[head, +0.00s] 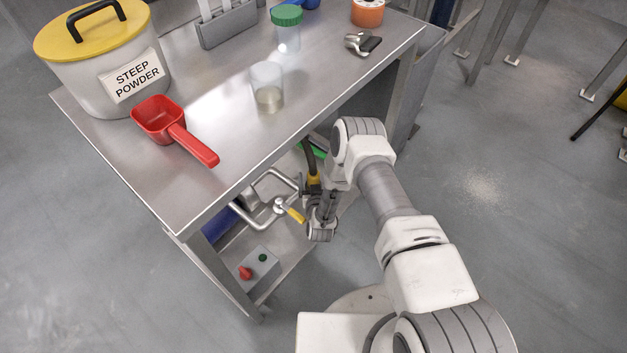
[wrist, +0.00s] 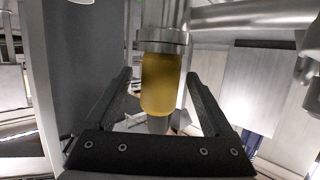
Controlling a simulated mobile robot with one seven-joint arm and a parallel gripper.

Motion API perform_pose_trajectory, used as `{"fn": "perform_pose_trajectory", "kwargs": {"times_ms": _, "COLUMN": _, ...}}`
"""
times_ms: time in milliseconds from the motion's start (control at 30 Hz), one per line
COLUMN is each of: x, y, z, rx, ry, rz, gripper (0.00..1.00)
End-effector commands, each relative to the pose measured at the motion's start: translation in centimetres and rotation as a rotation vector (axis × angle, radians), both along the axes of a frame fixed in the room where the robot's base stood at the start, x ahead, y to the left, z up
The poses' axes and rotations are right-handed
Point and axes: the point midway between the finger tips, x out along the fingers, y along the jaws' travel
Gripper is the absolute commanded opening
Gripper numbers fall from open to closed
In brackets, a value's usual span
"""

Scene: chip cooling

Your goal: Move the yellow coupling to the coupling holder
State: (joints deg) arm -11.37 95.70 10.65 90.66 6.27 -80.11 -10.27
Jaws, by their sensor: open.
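The yellow coupling (wrist: 161,84) is upright in the wrist view, with a metal collar (wrist: 163,40) directly above it. My gripper (wrist: 159,76) is open, with one dark finger on each side of the coupling and visible gaps between. In the head view, a small yellow piece (head: 314,181), probably the coupling, shows at the end of a dark hose below the table edge, beside my gripper (head: 320,205). I cannot pick out the coupling holder for certain in either view.
Metal pipes with a yellow-handled valve (head: 296,215) lie left of my gripper, under the steel table (head: 205,105). A control box (head: 259,267) stands on the lower shelf. A red scoop (head: 170,128), a steep powder bucket (head: 105,60) and a beaker (head: 267,80) are on top.

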Motion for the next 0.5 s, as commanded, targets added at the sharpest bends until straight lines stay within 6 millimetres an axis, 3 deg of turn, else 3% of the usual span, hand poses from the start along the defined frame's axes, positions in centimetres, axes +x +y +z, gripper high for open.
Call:
{"fn": "perform_pose_trajectory", "kwargs": {"times_ms": 67, "x": 0.0, "y": 0.0, "z": 0.0, "rx": 0.0, "ry": 0.0, "rz": 0.0, "gripper": 0.85}}
{"fn": "perform_pose_trajectory", "kwargs": {"times_ms": 500, "x": 0.03, "y": -0.02, "z": 0.01, "rx": 0.0, "ry": 0.0, "rz": 0.0, "gripper": 0.06}}
